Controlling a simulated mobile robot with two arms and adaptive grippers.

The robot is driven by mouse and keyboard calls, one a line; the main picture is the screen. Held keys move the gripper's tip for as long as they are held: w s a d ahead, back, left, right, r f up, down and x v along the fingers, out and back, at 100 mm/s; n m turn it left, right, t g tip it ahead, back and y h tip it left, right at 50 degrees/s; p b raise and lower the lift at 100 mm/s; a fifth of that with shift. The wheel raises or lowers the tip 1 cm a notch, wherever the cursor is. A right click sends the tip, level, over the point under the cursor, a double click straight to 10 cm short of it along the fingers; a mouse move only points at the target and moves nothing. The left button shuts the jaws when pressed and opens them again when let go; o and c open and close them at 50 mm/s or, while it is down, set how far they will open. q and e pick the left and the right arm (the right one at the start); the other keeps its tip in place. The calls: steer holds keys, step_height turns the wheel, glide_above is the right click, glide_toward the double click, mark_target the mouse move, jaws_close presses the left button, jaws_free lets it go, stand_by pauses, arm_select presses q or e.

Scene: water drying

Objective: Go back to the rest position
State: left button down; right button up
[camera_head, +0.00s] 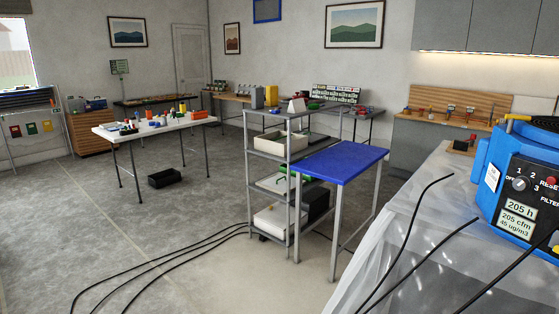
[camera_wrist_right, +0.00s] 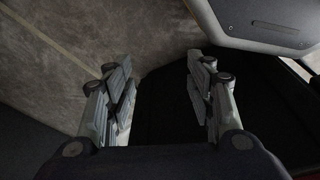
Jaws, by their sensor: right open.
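My right gripper (camera_wrist_right: 160,82) shows in the right wrist view. Its two grey fingers stand wide apart with nothing between them. Behind the fingers are the grey concrete floor (camera_wrist_right: 70,60) and dark and light parts that look like my own body. Neither gripper shows in the head view, and my left gripper is in no view.
A blue machine (camera_head: 518,165) with a dial and readouts stands at the right on a plastic-covered surface (camera_head: 415,235). A blue-topped table (camera_head: 342,160) and grey shelf (camera_head: 248,175) stand mid-room. Black cables (camera_head: 165,262) cross the floor. A white table (camera_head: 150,130) is farther left.

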steer(key=s+d+f, duration=0.1)
steer(key=s+f, duration=0.3)
steer(key=s, duration=0.2)
steer(key=s+d+f+g, duration=0.1)
steer(key=s+f, duration=0.4)
steer(key=s, duration=0.2)
steer(key=shift+s+d+p, duration=0.15)
steer(key=shift+d+p, duration=0.1)
steer(key=shift+p, duration=0.15)
